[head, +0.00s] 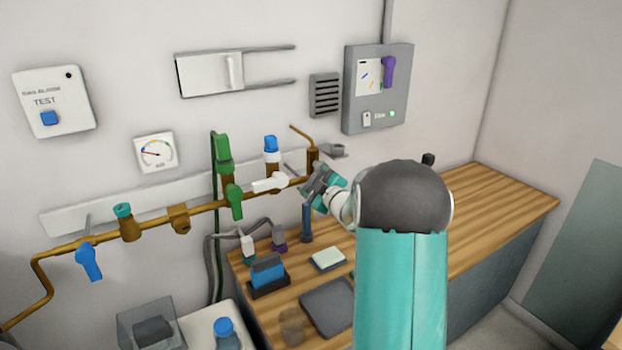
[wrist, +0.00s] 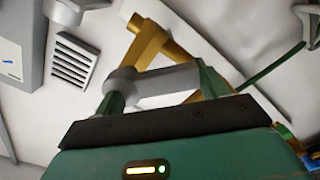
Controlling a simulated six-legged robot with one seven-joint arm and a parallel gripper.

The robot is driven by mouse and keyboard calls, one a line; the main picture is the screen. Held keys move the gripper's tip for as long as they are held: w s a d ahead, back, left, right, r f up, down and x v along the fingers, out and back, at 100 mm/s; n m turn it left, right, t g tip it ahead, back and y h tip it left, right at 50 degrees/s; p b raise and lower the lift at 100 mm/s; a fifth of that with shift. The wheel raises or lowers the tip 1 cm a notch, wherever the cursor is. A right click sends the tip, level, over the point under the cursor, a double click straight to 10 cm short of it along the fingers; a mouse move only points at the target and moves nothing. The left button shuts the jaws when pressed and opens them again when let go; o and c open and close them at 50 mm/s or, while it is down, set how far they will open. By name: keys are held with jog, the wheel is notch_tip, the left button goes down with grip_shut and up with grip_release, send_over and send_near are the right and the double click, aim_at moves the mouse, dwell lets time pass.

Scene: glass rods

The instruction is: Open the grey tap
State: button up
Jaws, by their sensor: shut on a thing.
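The grey tap shows in the wrist view as a pale grey lever (wrist: 168,87) with a rounded end, in front of a brass pipe (wrist: 150,42). My gripper (wrist: 160,90) is shut on this lever, with one green finger at each side. In the head view my gripper (head: 320,184) is at the right end of the brass pipe, and it hides most of the grey tap there. How far the lever is turned cannot be told.
Along the pipe to the left are a white-handled tap (head: 270,184), a green tap (head: 234,202) and a blue tap (head: 89,262). Below is a wooden bench (head: 480,215) with a blue item (head: 267,270) and a dark tray (head: 328,305). A grey panel (head: 377,88) hangs above.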

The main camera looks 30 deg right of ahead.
jog(key=n, duration=0.1)
jog(key=d+f+n, duration=0.1)
jog(key=n, duration=0.1)
jog(key=shift+n, duration=0.3)
jog(key=shift+s+d+f+n, duration=0.1)
jog(key=shift+d+n, duration=0.3)
jog(key=shift+n, duration=0.75)
jog(key=shift+d+f+n, duration=0.1)
jog(key=shift+d+n, duration=0.25)
jog(key=shift+n, duration=0.8)
jog(key=o, duration=1.4)
jog(key=shift+s, duration=0.1)
jog(key=s, duration=1.3)
jog(key=shift+s+a, duration=0.35)
